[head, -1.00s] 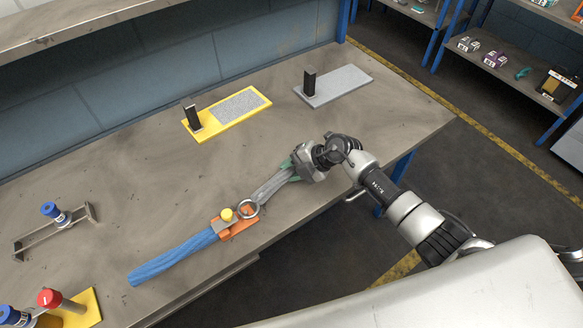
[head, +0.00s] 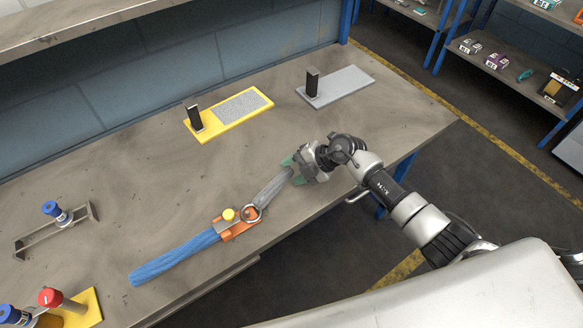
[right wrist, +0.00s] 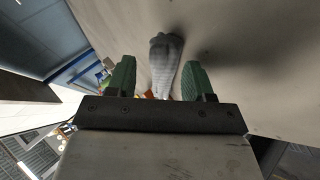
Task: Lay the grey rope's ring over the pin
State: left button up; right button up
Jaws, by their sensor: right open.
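The grey rope (head: 270,193) lies on the bench, running from my right gripper down-left to its ring (head: 251,213). The ring rests at the right part of an orange block (head: 236,230). The yellow-topped pin (head: 228,214) stands on that block, left of the ring; the ring looks beside the pin, not around it. My right gripper (head: 294,172) is open at the rope's far end. In the right wrist view the rope (right wrist: 166,65) shows between the two green fingers, with gaps on both sides. My left gripper is not in view.
A blue rope (head: 175,257) extends left from the orange block. A yellow plate (head: 232,120) and a grey plate (head: 340,88), each with a black upright, stand at the back. A metal rack (head: 40,232) stands at left. The bench between is clear.

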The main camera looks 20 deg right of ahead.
jog(key=v, duration=1)
jog(key=shift+w+r, duration=0.1)
jog(key=shift+r, duration=0.05)
